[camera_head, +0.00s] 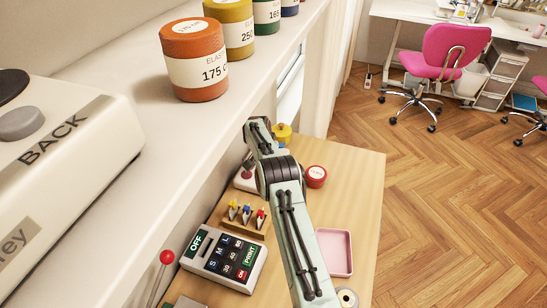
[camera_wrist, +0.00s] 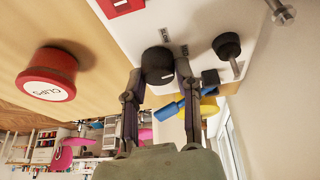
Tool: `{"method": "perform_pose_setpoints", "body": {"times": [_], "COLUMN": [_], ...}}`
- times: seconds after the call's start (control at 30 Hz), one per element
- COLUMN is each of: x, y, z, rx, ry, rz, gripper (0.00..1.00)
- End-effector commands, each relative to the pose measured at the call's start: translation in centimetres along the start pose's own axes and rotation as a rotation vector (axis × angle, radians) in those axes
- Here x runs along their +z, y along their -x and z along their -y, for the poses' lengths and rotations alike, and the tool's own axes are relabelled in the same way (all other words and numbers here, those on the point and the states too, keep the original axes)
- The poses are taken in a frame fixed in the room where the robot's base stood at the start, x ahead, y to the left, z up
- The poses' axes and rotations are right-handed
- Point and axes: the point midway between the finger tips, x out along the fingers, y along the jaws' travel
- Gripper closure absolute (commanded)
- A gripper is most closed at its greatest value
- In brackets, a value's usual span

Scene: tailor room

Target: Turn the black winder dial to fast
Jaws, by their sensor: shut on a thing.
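The black winder dial (camera_wrist: 158,62) sits on the white winder body (camera_wrist: 192,22) in the wrist view. My gripper (camera_wrist: 158,74) has one finger on each side of the dial and is shut on it. A second black knob (camera_wrist: 228,46) stands apart on the same body. In the head view, part of the white winder (camera_head: 244,183) shows beside my arm, which hides the dial and my fingertips.
A red clips tin (camera_wrist: 47,76) stands on the wooden table, apart from my gripper. Blue and yellow things (camera_wrist: 208,105) show close by my finger. In the head view, a keypad box (camera_head: 222,262), a clip rack (camera_head: 243,217) and a pink tray (camera_head: 335,252) lie near my arm.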

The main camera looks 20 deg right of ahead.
Motion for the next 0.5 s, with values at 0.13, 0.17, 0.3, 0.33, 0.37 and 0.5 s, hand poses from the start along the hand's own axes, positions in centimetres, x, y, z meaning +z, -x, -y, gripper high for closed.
{"method": "perform_pose_setpoints", "body": {"times": [0.13, 0.17, 0.3, 0.33, 0.37, 0.5], "x": [0.18, 0.16, 0.18, 0.14, 0.17, 0.17], "y": [-0.15, -0.13, -0.17, -0.14, -0.14, -0.16], "z": [0.13, 0.15, 0.09, 0.1, 0.1, 0.09], "rx": [0.046, 0.054, 0.088, 0.093, 0.098, 0.117], "ry": [-0.104, -0.125, -0.204, -0.217, -0.23, -0.276], "rz": [0.007, 0.007, 0.013, 0.012, 0.014, 0.017], "gripper": [1.0, 1.0, 1.0, 1.0, 1.0, 1.0]}}
